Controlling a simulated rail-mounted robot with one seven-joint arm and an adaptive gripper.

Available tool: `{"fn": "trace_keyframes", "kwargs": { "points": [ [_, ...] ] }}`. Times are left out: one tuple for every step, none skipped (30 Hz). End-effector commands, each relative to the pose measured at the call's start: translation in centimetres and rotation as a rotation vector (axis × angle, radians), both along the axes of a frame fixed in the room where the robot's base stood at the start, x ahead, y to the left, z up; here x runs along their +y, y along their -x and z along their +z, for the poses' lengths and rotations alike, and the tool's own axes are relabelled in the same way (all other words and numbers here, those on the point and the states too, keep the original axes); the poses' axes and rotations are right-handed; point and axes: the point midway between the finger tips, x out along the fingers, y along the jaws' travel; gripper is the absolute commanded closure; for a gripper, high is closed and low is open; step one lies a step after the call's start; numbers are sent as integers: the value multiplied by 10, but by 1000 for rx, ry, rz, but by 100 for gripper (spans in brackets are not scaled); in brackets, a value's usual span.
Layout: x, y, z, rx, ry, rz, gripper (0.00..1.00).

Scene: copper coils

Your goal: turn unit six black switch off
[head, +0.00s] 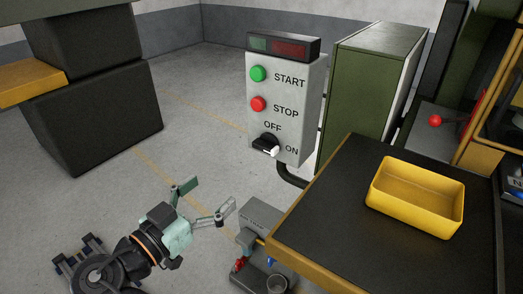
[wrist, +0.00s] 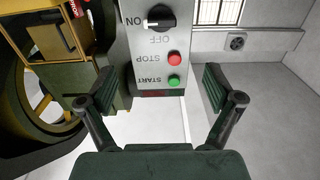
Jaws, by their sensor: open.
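The black switch (head: 266,145) is a rotary knob low on a grey control box (head: 284,125). Its white pointer is turned toward the ON label, away from OFF. The wrist view shows the box upside down, with the knob (wrist: 160,19) near the top edge and its white mark toward ON. My gripper (head: 208,199) is open and empty, below and left of the box in the head view. In the wrist view the fingers (wrist: 152,86) stand wide apart, apart from the knob. I cannot read a unit number on the box.
A green START button (head: 258,74) and a red STOP button (head: 258,104) sit above the knob. A dark table (head: 335,210) with a yellow bin (head: 415,220) stands at the right. A green cabinet (head: 368,90) is behind. Open floor (head: 200,140) lies left of the box.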

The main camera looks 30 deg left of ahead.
Motion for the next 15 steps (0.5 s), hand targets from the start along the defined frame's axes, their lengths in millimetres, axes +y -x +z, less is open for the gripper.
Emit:
{"fn": "trace_keyframes", "kwargs": {
  "points": [
    [-1,-5,0,0,1,-2,9],
    [-1,-9,0,1,2,-2,9],
    [-1,-13,0,1,2,-3,9],
    [-1,-17,0,1,3,-3,9],
    [-2,-22,0,1,3,-4,9],
    [-2,-29,0,1,4,-4,9],
    [-2,-34,0,1,4,-4,9],
    [-2,-39,0,1,5,-5,9],
    [-2,-47,0,1,5,-4,9],
    [-2,-52,0,2,6,-5,9],
    [-3,-58,0,2,6,-4,9],
    [-2,-65,0,2,6,-4,9],
    [-3,-71,0,3,6,-5,9],
    [-3,-76,0,2,6,-4,9],
    [-3,-83,0,2,6,-4,9]
  ]
}}
